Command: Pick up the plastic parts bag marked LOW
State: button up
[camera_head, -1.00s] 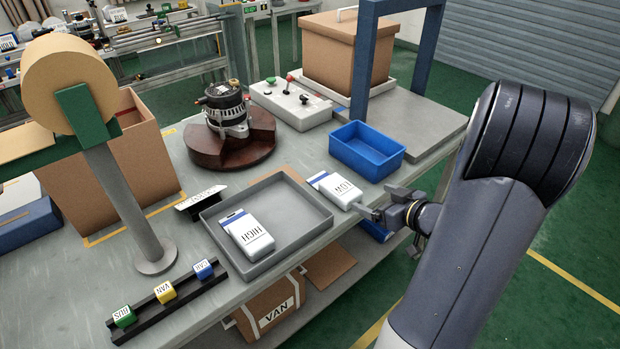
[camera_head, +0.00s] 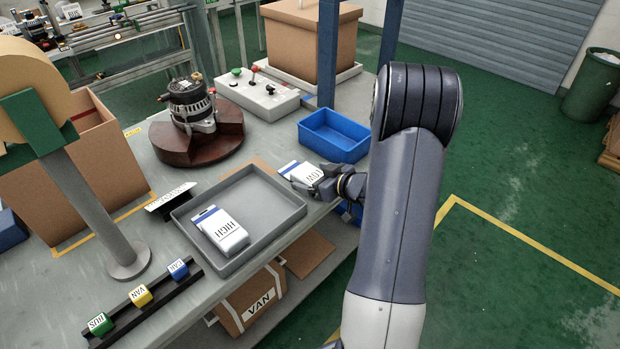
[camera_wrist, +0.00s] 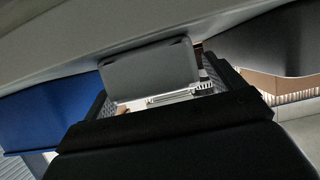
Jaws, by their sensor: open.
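The white bag marked LOW (camera_head: 300,172), with a blue band, lies on the bench between the grey tray and the blue bin in the head view. My gripper (camera_head: 322,185) is at the bag's near right end, low over the bench edge. In the wrist view, a pale grey block (camera_wrist: 150,75), which looks like the bag's end, sits between the textured finger pads of my open gripper (camera_wrist: 155,90). Whether the pads touch it cannot be told. The bag marked HIGH (camera_head: 222,230) lies in the grey tray (camera_head: 283,203).
A blue bin (camera_head: 335,150) stands just behind the LOW bag; it seems to show at left in the wrist view (camera_wrist: 45,105). A blue frame post (camera_head: 327,50) rises behind. An alternator (camera_head: 192,105) sits on a brown round stand (camera_head: 230,138). Labelled blocks (camera_head: 140,296) stand at front left.

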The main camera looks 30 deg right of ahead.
jog(key=shift+w+f, duration=0.1)
jog(key=shift+w, duration=0.1)
jog(key=shift+c, duration=0.6)
jog(key=c, duration=1)
